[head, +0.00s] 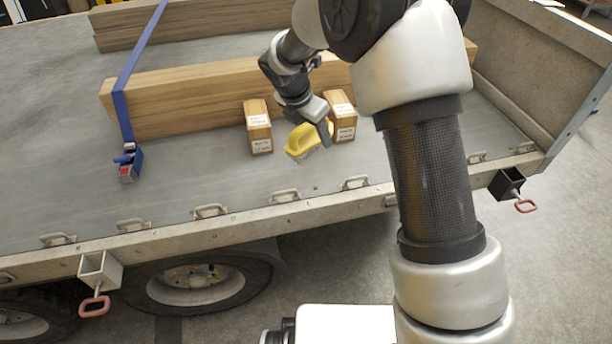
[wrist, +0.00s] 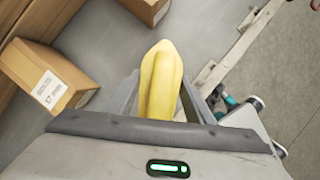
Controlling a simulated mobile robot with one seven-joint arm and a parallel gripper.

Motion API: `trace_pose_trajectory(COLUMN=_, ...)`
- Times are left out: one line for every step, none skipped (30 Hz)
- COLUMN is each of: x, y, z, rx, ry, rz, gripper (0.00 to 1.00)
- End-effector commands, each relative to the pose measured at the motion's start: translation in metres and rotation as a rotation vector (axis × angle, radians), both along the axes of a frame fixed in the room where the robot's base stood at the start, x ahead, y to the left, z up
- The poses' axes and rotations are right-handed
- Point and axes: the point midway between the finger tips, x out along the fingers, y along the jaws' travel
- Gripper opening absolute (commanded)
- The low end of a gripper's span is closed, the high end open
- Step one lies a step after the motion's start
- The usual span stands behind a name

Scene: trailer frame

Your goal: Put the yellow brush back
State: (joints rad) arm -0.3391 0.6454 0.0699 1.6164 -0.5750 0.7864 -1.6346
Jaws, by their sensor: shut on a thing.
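The yellow brush (head: 306,140) is on or just above the grey trailer bed, between two small cardboard boxes; I cannot tell whether it touches the bed. Its grey bristles face down toward the front edge. My gripper (head: 327,132) reaches down to it from behind and is shut on its handle. In the wrist view the yellow brush (wrist: 161,82) lies between the two fingers of my gripper (wrist: 160,105). The bristles are hidden there.
A cardboard box (head: 258,127) stands left of the brush and another cardboard box (head: 342,116) close on its right. Long timber beams (head: 190,98) lie behind. A blue strap (head: 138,60) crosses them at left. Metal rings line the trailer's front edge (head: 250,222). The bed in front is clear.

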Motion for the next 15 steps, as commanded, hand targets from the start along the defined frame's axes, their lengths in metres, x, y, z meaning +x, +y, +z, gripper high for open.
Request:
trace_pose_trajectory(x=0.002, y=0.007, z=-0.003, rx=0.001, ry=0.000, rz=0.074, gripper=0.27)
trace_pose_trajectory(x=0.003, y=0.012, z=-0.004, rx=0.001, ry=0.000, rz=0.113, gripper=0.27)
trace_pose_trajectory(x=0.004, y=0.016, z=-0.004, rx=0.000, ry=0.000, rz=0.153, gripper=0.27)
trace_pose_trajectory(x=0.005, y=0.018, z=-0.005, rx=0.000, ry=0.000, rz=0.177, gripper=0.27)
trace_pose_trajectory(x=0.005, y=0.020, z=-0.006, rx=0.001, ry=0.000, rz=0.194, gripper=0.27)
trace_pose_trajectory(x=0.006, y=0.022, z=-0.009, rx=0.000, ry=0.001, rz=0.213, gripper=0.27)
trace_pose_trajectory(x=0.006, y=0.023, z=-0.012, rx=-0.001, ry=0.002, rz=0.220, gripper=0.27)
trace_pose_trajectory(x=0.006, y=0.023, z=-0.016, rx=-0.001, ry=0.003, rz=0.225, gripper=0.27)
trace_pose_trajectory(x=0.006, y=0.024, z=-0.022, rx=-0.001, ry=0.003, rz=0.228, gripper=0.27)
trace_pose_trajectory(x=0.006, y=0.024, z=-0.027, rx=-0.002, ry=0.003, rz=0.229, gripper=0.27)
trace_pose_trajectory(x=0.005, y=0.023, z=-0.033, rx=-0.002, ry=0.004, rz=0.229, gripper=0.27)
trace_pose_trajectory(x=0.005, y=0.023, z=-0.040, rx=-0.003, ry=0.004, rz=0.228, gripper=0.27)
trace_pose_trajectory(x=0.005, y=0.023, z=-0.045, rx=-0.002, ry=0.004, rz=0.228, gripper=0.27)
trace_pose_trajectory(x=0.005, y=0.024, z=-0.050, rx=-0.002, ry=0.003, rz=0.227, gripper=0.27)
trace_pose_trajectory(x=0.005, y=0.024, z=-0.054, rx=-0.001, ry=0.003, rz=0.226, gripper=0.27)
